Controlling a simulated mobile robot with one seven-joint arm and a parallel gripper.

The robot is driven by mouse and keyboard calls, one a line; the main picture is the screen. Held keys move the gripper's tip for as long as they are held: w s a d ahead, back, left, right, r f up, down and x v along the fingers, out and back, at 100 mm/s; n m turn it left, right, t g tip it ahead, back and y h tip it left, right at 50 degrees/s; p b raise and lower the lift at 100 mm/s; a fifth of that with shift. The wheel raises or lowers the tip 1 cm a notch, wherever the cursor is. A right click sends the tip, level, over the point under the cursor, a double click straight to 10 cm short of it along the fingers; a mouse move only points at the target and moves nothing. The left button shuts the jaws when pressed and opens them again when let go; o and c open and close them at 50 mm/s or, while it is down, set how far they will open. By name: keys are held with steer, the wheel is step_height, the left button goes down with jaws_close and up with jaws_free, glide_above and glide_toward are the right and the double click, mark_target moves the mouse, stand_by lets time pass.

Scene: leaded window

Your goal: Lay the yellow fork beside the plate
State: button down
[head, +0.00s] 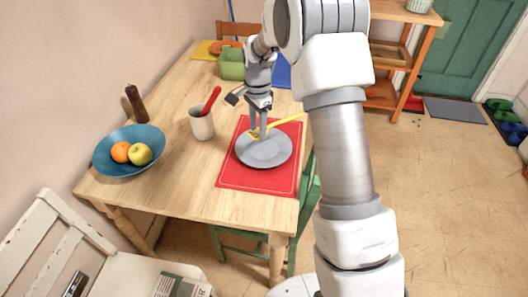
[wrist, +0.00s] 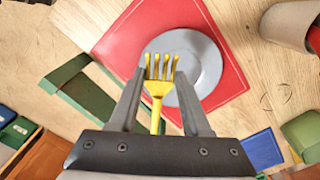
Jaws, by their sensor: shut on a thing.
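My gripper (head: 259,133) is shut on the yellow fork (head: 284,122) and holds it above the grey plate. The fork also shows in the wrist view (wrist: 158,86), between the two fingers, its tines reaching over the near part of the plate. In the head view its handle runs out to the right. The grey plate (head: 264,155) lies on the red placemat (head: 228,180). Both also show in the wrist view, the plate (wrist: 203,62) and the placemat (wrist: 122,42). The gap between fork and plate is hard to judge.
A white cup (head: 202,125) with a red-handled utensil (head: 211,100) stands left of the placemat. A blue bowl (head: 108,162) with fruit and a dark pepper mill (head: 135,104) are farther left. A green bin (head: 231,65) is at the back. The table's front (head: 180,197) is clear.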

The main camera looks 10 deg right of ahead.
steer(key=w+a+f+m+b, duration=0.1)
steer(key=w+f+m, duration=0.2)
steer(key=w+m, duration=0.25)
steer(key=m+b, duration=0.2)
steer(key=m, duration=0.1)
glide_above(234, 178)
step_height(234, 178, down, 7)
steer(key=shift+f, duration=2.15)
steer(key=shift+f, duration=0.2)
steer(key=shift+c, duration=1.8)
jaws_free()
steer(key=shift+r, duration=0.1)
